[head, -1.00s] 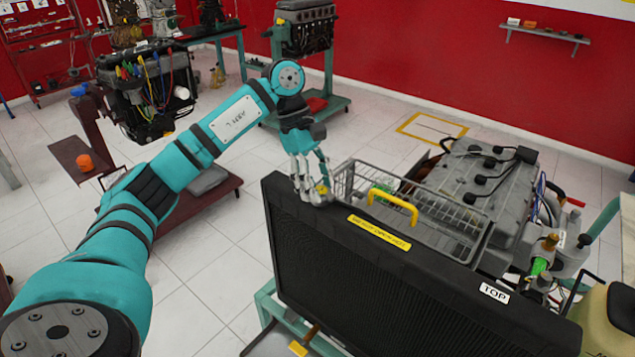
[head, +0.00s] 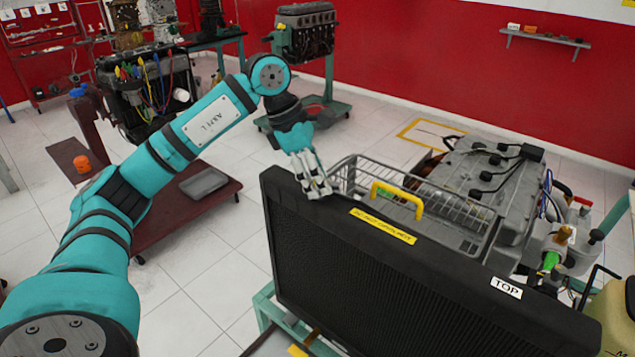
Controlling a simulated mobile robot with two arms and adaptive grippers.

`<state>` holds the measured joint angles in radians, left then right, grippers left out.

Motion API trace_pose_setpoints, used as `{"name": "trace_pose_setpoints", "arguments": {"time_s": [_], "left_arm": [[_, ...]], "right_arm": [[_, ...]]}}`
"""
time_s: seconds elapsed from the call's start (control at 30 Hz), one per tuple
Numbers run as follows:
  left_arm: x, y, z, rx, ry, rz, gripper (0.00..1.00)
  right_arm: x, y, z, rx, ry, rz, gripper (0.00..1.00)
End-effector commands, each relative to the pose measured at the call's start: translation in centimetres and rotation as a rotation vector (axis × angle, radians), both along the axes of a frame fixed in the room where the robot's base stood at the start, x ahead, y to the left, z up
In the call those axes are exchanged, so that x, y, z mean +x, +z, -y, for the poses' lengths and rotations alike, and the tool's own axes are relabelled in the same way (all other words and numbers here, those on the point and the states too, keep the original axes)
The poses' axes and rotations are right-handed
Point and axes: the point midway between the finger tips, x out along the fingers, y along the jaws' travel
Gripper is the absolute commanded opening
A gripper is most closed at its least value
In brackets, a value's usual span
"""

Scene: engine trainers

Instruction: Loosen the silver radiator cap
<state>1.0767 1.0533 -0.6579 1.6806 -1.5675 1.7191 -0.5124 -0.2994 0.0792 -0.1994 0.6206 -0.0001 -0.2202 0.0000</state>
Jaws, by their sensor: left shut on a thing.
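The black radiator (head: 400,275) stands upright in front of me, with a yellow warning label (head: 382,226) and a white TOP label (head: 506,287) along its upper edge. My left gripper (head: 317,190) points down at the radiator's top left corner and is shut. The silver radiator cap lies between its fingers and is mostly hidden by them, so I cannot make out its turn. My right gripper does not show.
A wire basket (head: 460,212) with a yellow handle (head: 397,197) sits just behind the radiator. The grey engine (head: 490,175) is to its right. A red-brown engine stand (head: 190,215) stands at left. Open tiled floor lies between.

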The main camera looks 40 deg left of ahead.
Motion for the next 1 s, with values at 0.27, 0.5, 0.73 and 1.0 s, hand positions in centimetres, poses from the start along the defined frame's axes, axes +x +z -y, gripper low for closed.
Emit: {"name": "trace_pose_setpoints", "arguments": {"time_s": [0.27,0.5,0.73,1.0], "left_arm": [[-0.2,-0.2,0.1,0.002,0.262,0.002,0.11],[-0.2,-0.1,0.3,0.001,0.489,0.002,0.11],[-0.3,-0.1,0.4,0.002,0.691,0.001,0.11],[-0.3,-0.1,0.5,0.000,0.869,-0.001,0.11]], "right_arm": [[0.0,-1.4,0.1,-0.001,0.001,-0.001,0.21],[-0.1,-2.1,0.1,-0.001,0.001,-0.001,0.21],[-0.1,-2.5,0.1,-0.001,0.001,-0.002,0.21],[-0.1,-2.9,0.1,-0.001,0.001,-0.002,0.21]]}}
